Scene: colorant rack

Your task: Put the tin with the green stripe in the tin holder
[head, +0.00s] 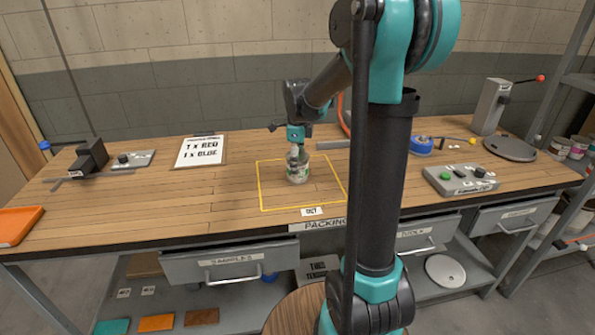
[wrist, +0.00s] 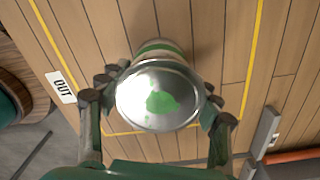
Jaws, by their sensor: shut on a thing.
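The tin with the green stripe (head: 298,171) is inside the yellow outlined square on the wooden bench. In the wrist view, its metal lid (wrist: 185,85) carries a green dab, and a green band shows on its side. My gripper (head: 298,150) is above the tin, with its fingers shut on opposite sides of it. I cannot tell whether the tin's base touches the bench. I cannot make out a tin holder for certain in either view.
An OUT label (head: 312,211) lies at the square's front edge. A clipboard (head: 201,151) and a black device (head: 91,157) are to the left. A button box (head: 460,180), blue roll (head: 421,146) and round-plated grey machine (head: 492,107) are to the right. The bench left of the square is largely clear.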

